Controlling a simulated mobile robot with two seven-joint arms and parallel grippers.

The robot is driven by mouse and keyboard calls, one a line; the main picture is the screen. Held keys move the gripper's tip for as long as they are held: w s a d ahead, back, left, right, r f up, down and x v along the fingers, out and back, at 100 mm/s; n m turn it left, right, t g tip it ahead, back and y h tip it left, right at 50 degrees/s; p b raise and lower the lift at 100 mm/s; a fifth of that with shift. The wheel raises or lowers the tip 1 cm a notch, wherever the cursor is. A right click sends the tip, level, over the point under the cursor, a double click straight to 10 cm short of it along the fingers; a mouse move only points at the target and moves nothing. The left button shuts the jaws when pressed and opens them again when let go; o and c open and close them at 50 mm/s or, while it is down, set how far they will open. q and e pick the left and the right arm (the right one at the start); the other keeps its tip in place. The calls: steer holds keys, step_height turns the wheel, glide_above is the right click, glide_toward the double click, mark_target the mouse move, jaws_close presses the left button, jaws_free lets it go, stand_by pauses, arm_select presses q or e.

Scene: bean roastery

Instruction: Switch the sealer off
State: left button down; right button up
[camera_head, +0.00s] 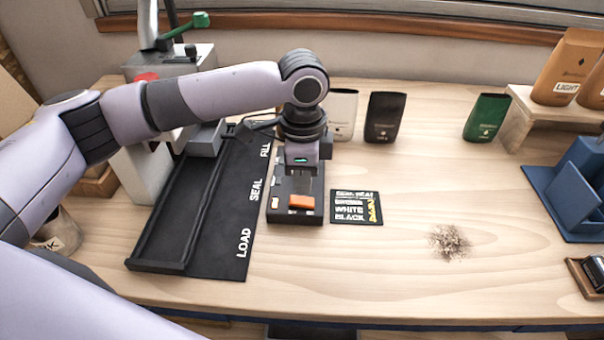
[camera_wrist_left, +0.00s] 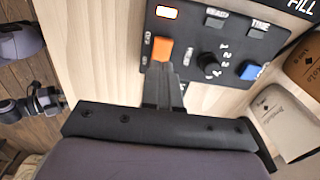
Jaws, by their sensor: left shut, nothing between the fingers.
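The sealer's black control box (camera_head: 284,214) stands on the table beside the black mat. Its orange rocker switch (camera_head: 302,201) also shows in the wrist view (camera_wrist_left: 163,49), with small labels beside it. A small orange lamp (camera_wrist_left: 167,12) on the panel looks lit. A black knob (camera_wrist_left: 209,65) and a blue button (camera_wrist_left: 250,71) sit on the same panel. My left gripper (camera_head: 300,184) is shut and empty over the box. Its fingertips (camera_wrist_left: 162,72) are at the lower edge of the switch; I cannot tell whether they touch it. My right gripper is out of view.
A black mat (camera_head: 222,235) marked LOAD, SEAL, FILL lies left of the box. A small black card (camera_head: 357,207) lies to its right, then a pile of grounds (camera_head: 449,242). Pouches (camera_head: 384,117) stand behind. A blue holder (camera_head: 560,190) is at far right. The front right table is mostly clear.

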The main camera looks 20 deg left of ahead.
mark_target(311, 202)
arm_select(q)
step_height(311, 202, up, 2)
steer(key=shift+d+r+p, duration=0.1)
steer(key=shift+p, duration=0.9)
step_height(311, 202, up, 9)
steer(key=d, duration=0.1)
steer(key=shift+w+d+r+b, duration=0.15)
steer(key=shift+w+r+b, duration=0.1)
steer(key=shift+b, duration=0.2)
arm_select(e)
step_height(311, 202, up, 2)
arm_select(q)
steer(key=shift+f, duration=0.1)
